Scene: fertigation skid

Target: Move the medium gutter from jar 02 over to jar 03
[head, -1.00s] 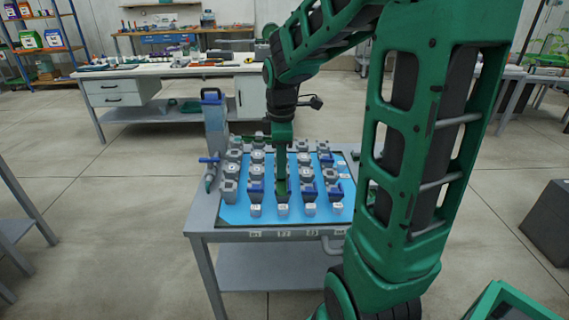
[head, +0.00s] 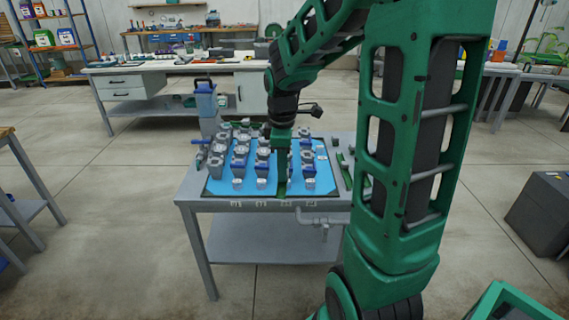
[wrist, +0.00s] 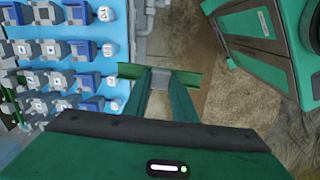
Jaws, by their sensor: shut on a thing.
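My gripper (head: 282,146) hangs over the blue mat (head: 222,186) on the skid table in the head view. It is shut on a green gutter (head: 282,185), which runs front to back along the third column of units from the left. The gutter also shows crosswise between the fingertips in the wrist view (wrist: 130,70). Its far end and the units behind it are partly hidden. Rows of grey and blue units with small white labelled blocks (head: 262,183) stand on the mat. I cannot read which are jar 02 and jar 03.
More green strips (head: 345,172) lie on the table's right side. A tall blue-grey container (head: 207,105) stands at the back left. Pipework (head: 318,220) hangs below the front edge. A dark box (head: 543,213) stands at right.

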